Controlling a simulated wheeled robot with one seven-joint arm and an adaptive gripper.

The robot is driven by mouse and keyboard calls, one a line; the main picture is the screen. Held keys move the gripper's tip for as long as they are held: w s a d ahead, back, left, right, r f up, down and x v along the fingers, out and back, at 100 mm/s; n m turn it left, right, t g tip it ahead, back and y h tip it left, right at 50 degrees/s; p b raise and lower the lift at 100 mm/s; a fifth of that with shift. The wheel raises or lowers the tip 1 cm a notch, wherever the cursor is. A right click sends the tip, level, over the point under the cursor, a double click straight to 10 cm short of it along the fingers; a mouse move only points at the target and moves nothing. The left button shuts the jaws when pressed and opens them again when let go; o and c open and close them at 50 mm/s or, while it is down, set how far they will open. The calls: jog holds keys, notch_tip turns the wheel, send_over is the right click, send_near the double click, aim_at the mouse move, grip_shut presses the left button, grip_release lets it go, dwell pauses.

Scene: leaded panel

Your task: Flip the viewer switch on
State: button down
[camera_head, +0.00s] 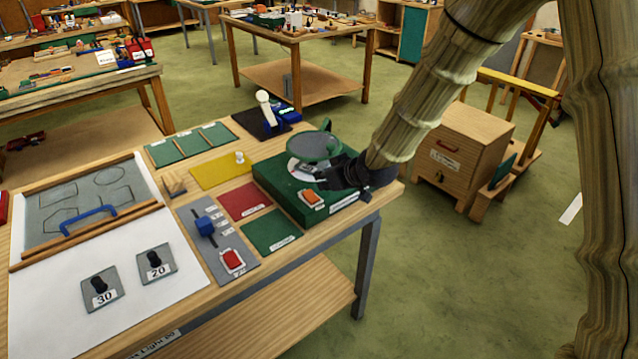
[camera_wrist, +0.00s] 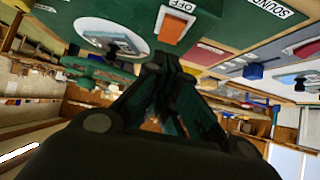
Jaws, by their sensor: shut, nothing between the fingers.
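The viewer is a green box (camera_head: 335,208) at the right end of the bench, with a round green-rimmed disc (camera_head: 314,146) raised over it. An orange switch (camera_head: 311,197) sits on the box's top near the front; it also shows in the wrist view (camera_wrist: 178,27) beside a white label reading OFF. My gripper (camera_head: 322,176) is shut and empty, low over the box, just behind the switch and beside a pale round plate (camera_head: 303,168). In the wrist view its fingertips (camera_wrist: 160,62) lie close to the switch; I cannot tell whether they touch the box.
A grey panel with a blue knob (camera_head: 205,225) and a red switch (camera_head: 232,260) lies left of the box. Red (camera_head: 244,200) and green (camera_head: 272,232) mats lie between them. A wooden cabinet (camera_head: 460,155) stands on the floor to the right.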

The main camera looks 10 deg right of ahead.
jog(key=b+v, duration=0.1)
jog(key=v, duration=0.6)
jog(key=shift+s+d+f+b, duration=0.15)
jog(key=shift+s+f+b, duration=0.15)
jog(key=shift+b, duration=0.1)
jog(key=shift+w+f, duration=0.1)
